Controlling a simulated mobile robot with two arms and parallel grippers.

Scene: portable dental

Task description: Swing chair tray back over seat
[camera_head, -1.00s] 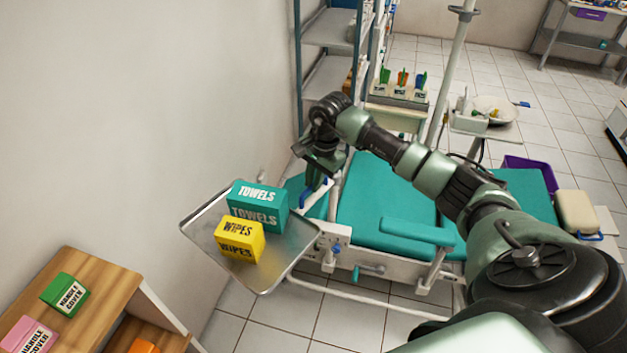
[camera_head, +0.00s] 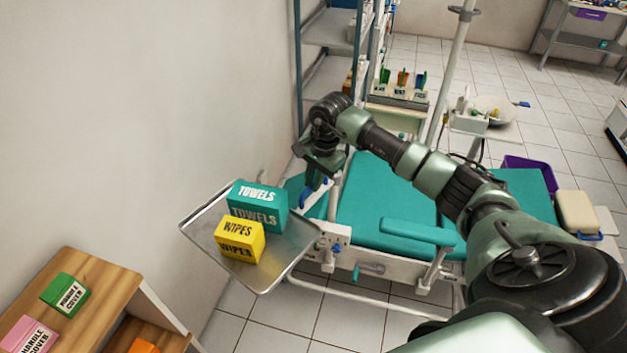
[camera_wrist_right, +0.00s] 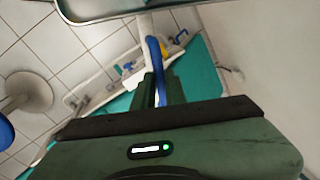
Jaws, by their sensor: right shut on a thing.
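The metal chair tray (camera_head: 268,281) hangs to the left of the chair, beside the wall. A teal towels box (camera_head: 258,207) and a yellow wipes box (camera_head: 240,241) stand on it. The teal chair seat (camera_head: 372,208) is to the right of the tray, with no tray over it. My right gripper (camera_head: 316,180) is behind the tray, shut on the blue handle (camera_head: 306,198). The blue handle also shows between the fingers in the right wrist view (camera_wrist_right: 156,62), where the tray's edge (camera_wrist_right: 100,12) crosses the top. My left gripper is not in view.
A wooden shelf (camera_head: 108,276) with small boxes stands at the lower left. The wall is close to the tray's left side. A pole (camera_head: 452,70) and a metal rack (camera_head: 325,75) stand behind the chair. My right arm reaches across above the seat.

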